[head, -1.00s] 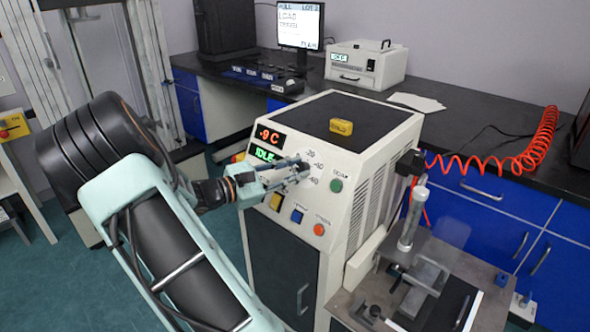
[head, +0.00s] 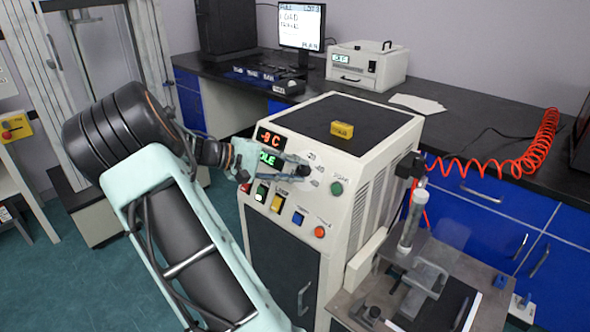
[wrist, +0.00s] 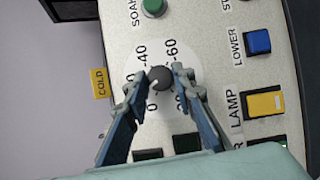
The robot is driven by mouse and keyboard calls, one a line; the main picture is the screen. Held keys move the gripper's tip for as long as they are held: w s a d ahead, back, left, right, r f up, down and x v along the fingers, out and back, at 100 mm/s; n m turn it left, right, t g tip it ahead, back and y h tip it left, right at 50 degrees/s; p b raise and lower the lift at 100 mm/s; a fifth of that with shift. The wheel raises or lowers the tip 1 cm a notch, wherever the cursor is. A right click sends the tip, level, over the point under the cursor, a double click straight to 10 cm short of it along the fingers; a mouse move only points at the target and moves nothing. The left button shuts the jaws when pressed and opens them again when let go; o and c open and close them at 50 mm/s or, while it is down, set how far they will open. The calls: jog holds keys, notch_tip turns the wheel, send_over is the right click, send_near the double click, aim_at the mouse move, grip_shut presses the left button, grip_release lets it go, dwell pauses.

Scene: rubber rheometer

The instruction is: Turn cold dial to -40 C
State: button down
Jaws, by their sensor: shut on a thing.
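The cold dial is a small dark round knob (wrist: 159,77) on a white disc on the cream machine's front panel. In the wrist view my gripper (wrist: 160,73) has a finger on either side of it and is shut on it. A pale mark on the knob faces lower left, near the 0. The -40 label (wrist: 141,55) is at the knob's upper left and -60 at the upper right. In the head view my gripper (head: 302,167) is at the panel and hides the knob. The red readout (head: 270,139) is partly covered and seems to read about -9 C.
The yellow COLD tag (wrist: 101,83) stands on the machine's top. A metal fixture (head: 420,285) stands to the right.

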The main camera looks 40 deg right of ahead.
jog(key=m+y, duration=0.1)
jog(key=m, duration=0.1)
jog(key=m+y, duration=0.1)
jog(key=m, duration=0.1)
jog(key=shift+d+r+t, duration=0.1)
jog(key=shift+r+t, duration=0.1)
jog(key=shift+t, duration=0.1)
jog(key=m+t+y+b, duration=0.1)
jog(key=m, duration=0.3)
jog(key=shift+s+d, duration=0.1)
jog(key=m+t+b, duration=0.1)
jog(key=m+b, duration=0.1)
jog(key=m+t+y+b, duration=0.1)
jog(key=m, duration=0.1)
jog(key=shift+s+t+y+b, duration=0.15)
jog(key=shift+t+y+b, duration=0.15)
jog(key=shift+t+b, duration=0.1)
jog(key=shift+s+d+r+m+t+b, duration=0.1)
jog(key=shift+m+t+b, duration=0.35)
jog(key=shift+m+b, duration=0.35)
jog(key=shift+s+r+m+t+b, duration=0.1)
jog(key=shift+m+t+b, duration=0.35)
jog(key=shift+m+b, duration=0.3)
jog(key=c, duration=1.7)
grip_release()
jog(key=shift+o, duration=0.2)
jog(key=v, duration=1.2)
jog(key=shift+r, duration=0.25)
